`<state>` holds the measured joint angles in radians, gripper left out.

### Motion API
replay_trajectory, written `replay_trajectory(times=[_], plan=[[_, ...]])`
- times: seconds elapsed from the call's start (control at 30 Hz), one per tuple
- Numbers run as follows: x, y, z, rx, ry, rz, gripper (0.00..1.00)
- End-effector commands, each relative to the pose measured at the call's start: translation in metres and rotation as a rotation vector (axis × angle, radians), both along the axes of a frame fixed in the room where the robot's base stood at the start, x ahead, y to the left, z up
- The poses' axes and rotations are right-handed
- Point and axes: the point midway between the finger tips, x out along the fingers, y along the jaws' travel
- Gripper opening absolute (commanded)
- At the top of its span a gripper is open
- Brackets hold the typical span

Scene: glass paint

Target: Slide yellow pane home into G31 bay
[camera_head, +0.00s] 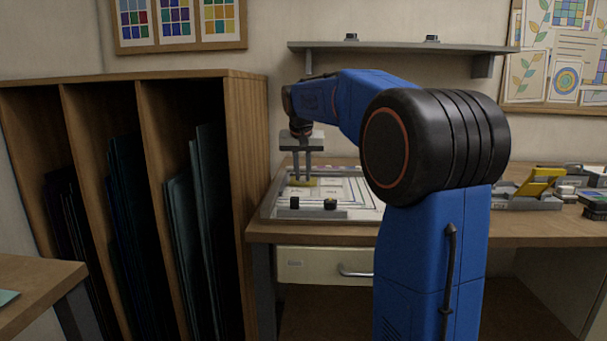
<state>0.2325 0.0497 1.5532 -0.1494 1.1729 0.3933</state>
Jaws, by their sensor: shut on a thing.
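A small yellow pane (312,183) is at the left part of a light board with marked bays (346,188) on the workbench. My gripper (303,179) points straight down over the board with its fingertips at the pane, shut on it. The pane looks low and close to the board; I cannot tell whether it touches. The bay labels are too small to read, so I cannot pick out the G31 bay. My own blue arm hides the right side of the board.
Two small dark knobs (330,204) stand at the board's front edge. A wooden rack of dark glass sheets (255,150) stands left of the bench. A holder with a yellow piece (540,182) sits at the right. A shelf (400,47) hangs above.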

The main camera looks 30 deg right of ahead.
Motion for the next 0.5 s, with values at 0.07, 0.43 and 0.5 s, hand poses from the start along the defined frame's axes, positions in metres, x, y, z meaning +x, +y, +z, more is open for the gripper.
replay_trajectory(times=[0.07, 0.43, 0.5], plan=[[0.0012, 0.0002, 0.0, 0.0, 0.0, 0.0, 0.0], [0.0056, 0.0011, -0.0001, 0.0, 0.0, 0.0, 0.0], [0.0065, 0.0012, -0.0001, 0.0, 0.0, 0.0, 0.0]])
